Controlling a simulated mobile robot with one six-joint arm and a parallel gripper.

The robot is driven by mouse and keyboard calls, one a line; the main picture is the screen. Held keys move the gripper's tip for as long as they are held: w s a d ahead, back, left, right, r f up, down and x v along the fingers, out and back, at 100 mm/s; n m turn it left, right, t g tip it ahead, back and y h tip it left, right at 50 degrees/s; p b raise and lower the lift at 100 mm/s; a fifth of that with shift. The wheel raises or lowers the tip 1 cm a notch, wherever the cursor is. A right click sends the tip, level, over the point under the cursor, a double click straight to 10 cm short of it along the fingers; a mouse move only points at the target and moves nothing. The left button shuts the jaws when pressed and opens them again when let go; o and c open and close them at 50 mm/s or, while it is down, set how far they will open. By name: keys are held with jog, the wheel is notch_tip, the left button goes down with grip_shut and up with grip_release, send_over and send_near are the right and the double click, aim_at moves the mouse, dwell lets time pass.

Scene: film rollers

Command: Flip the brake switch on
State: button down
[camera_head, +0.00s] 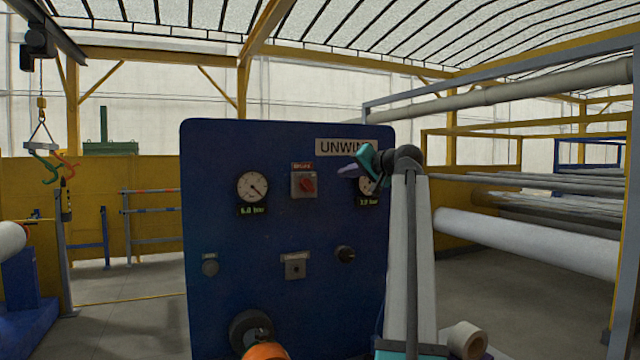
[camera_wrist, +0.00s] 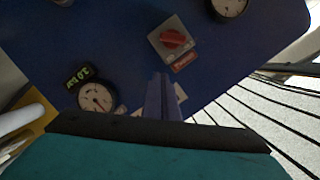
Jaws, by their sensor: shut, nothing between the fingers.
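The brake switch (camera_head: 304,185) is a red rotary knob on a grey square plate with a red label above it, on the blue panel (camera_head: 225,310). In the wrist view the red knob (camera_wrist: 172,39) shows clearly, its bar at an angle to the plate's edges. My gripper (camera_head: 343,171) is in front of the panel, right of the switch and a little above it, partly covering the right gauge. In the wrist view its shut fingers (camera_wrist: 162,80) point toward the panel, below the switch in the picture. Nothing is between them, and they look apart from the knob.
A left gauge (camera_head: 253,187) and a right gauge (camera_head: 367,186) flank the switch. Lower on the panel are a button (camera_head: 210,265), a grey switch (camera_head: 295,266) and a black knob (camera_head: 345,254). Long film rollers (camera_head: 530,241) stand at right.

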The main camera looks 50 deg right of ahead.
aim_at(308, 186)
jog(key=shift+a+r, duration=0.1)
jog(key=shift+r, duration=0.15)
jog(key=shift+a+f+p+x, duration=0.3)
jog(key=shift+p+x, duration=0.45)
jog(key=shift+x, duration=1)
jog(key=shift+a+f+p+x, duration=0.3)
jog(key=shift+p+x, duration=0.4)
jog(key=shift+x, duration=1)
jog(key=shift+a+f+p+x, duration=0.15)
jog(key=shift+a+p+x, duration=0.4)
jog(key=shift+x, duration=1.2)
jog(key=shift+w+a+f+p, duration=0.15)
jog(key=shift+f+p, duration=0.1)
jog(key=shift+f, duration=0.1)
jog(key=shift+w+a+f+p, duration=0.1)
jog(key=shift+w+f+p, duration=0.1)
jog(key=shift+f, duration=0.1)
